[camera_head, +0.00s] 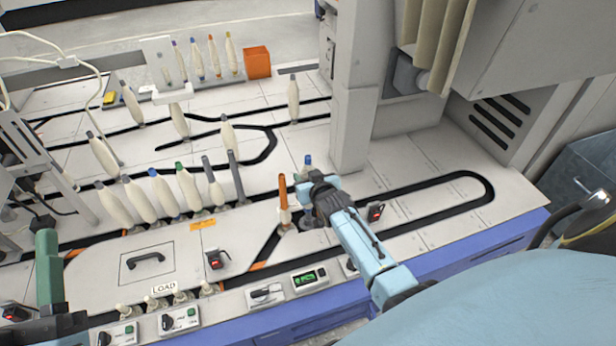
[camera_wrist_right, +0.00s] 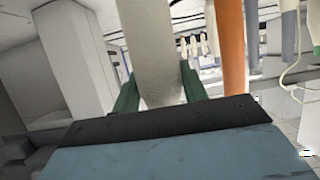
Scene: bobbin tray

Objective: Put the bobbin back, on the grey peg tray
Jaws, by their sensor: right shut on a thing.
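My right gripper (camera_head: 318,190) is shut on a pale bobbin, near the middle of the head view. The bobbin's blue tip (camera_head: 308,160) shows above the gripper, which hides most of the rest. In the right wrist view, the pale bobbin body (camera_wrist_right: 160,65) stands between two green fingers. An orange-topped bobbin (camera_head: 283,192) stands just left of the gripper, apart from it. A light grey tray (camera_head: 190,93) at the back holds several slim bobbins with coloured tips; I cannot tell if it is the peg tray. My left gripper (camera_head: 47,250) shows partly at the lower left.
Several pale bobbins (camera_head: 188,187) stand in a row on the track at the left. An orange block (camera_head: 257,62) sits at the back. A white column (camera_head: 355,100) rises behind my right gripper. The looped track (camera_head: 440,190) at the right is mostly clear.

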